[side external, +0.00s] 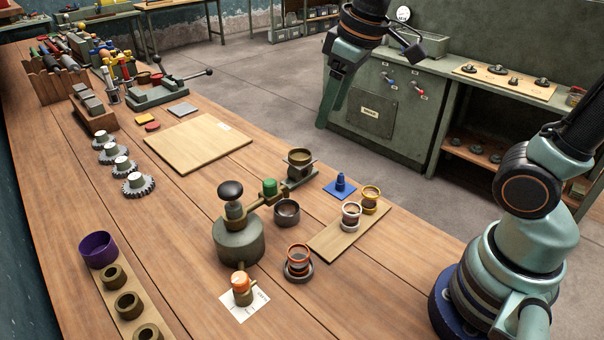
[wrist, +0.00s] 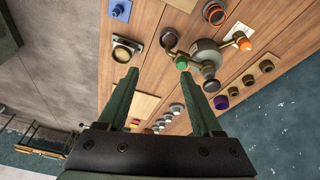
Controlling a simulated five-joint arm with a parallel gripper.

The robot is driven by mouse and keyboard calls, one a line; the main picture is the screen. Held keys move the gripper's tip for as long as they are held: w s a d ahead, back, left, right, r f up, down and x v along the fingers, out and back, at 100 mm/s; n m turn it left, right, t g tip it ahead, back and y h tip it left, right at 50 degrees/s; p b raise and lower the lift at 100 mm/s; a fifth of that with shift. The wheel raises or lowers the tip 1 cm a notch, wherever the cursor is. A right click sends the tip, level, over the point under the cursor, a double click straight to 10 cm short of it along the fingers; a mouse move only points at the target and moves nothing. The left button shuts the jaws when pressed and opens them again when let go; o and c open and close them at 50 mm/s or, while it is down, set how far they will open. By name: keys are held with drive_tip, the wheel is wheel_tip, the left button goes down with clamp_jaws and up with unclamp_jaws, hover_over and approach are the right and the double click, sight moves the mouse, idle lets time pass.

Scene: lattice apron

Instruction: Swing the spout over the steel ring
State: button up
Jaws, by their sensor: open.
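The spout (side external: 263,200) is a thin olive arm running back-right from the round olive body (side external: 238,243), which carries a black knob (side external: 230,190). A green cap (side external: 269,187) sits on or at the spout; it also shows in the wrist view (wrist: 181,63). The spout's far end appears near a brass cup on a square bracket (side external: 300,160). A silver ring-topped cup (side external: 351,214), apparently the steel ring, stands on a small board (side external: 335,237) right of the body. My gripper (side external: 329,112) is open and empty, high above and behind these things; its fingers also show in the wrist view (wrist: 158,74).
A gold-ringed cup (side external: 371,199) shares the board. A copper-ringed cup (side external: 298,259), a dark cup (side external: 286,211) and a blue piece (side external: 340,186) stand nearby. An orange-topped piece (side external: 242,289) sits on paper at the front.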

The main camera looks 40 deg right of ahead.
sight(269, 181)
drive_tip(key=w+a+f+n+g, duration=0.35)
drive_tip(key=w+a+n, duration=0.25)
drive_tip(key=w+a, duration=0.2)
wheel_tip(269, 181, down, 12)
drive_tip(key=shift+w+f, duration=0.1)
drive_tip(key=shift+w, duration=0.05)
idle(0.4)
clamp_jaws()
idle(1.2)
